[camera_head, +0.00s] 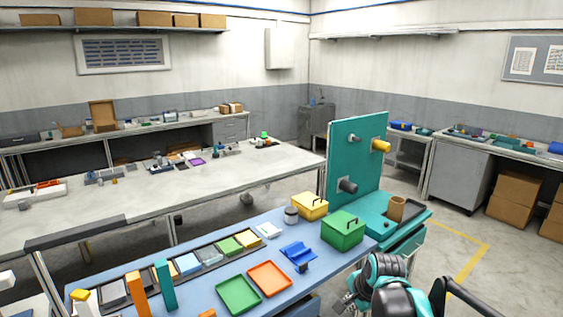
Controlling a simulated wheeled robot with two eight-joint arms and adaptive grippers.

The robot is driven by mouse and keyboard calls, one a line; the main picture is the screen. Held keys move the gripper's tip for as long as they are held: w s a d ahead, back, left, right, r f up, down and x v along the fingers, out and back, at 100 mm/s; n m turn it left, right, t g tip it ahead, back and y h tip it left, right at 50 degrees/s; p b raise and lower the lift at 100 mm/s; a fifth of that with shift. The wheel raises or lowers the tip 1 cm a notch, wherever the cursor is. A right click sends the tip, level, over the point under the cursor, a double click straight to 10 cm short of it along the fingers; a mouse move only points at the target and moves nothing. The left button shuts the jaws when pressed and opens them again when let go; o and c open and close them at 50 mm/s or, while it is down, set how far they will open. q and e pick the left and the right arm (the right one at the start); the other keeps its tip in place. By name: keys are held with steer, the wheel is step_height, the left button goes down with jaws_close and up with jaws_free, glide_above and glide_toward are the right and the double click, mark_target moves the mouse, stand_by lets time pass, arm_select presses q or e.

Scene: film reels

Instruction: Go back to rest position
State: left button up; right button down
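A teal upright panel (350,150) stands on a teal base at the right end of the blue bench. A yellow peg (381,146) and a dark grey peg (347,186) stick out of it, with a small grey peg higher up. No film reel can be made out on these pegs. My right arm, teal and black, comes in at the bottom right. My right gripper (350,299) is low beside the bench's front right edge, partly hidden by the arm; its opening cannot be made out. My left gripper is not in view.
A long grey table (130,205) stands behind.

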steer(key=s+f+n+t+h, duration=0.1)
steer(key=s+f+n, duration=0.1)
steer(key=s+n, duration=1.2)
steer(key=s, duration=0.7)
steer(key=shift+s+a+t, duration=0.15)
steer(key=shift+s+t, duration=0.1)
steer(key=shift+t, duration=0.15)
steer(key=shift+f, duration=0.1)
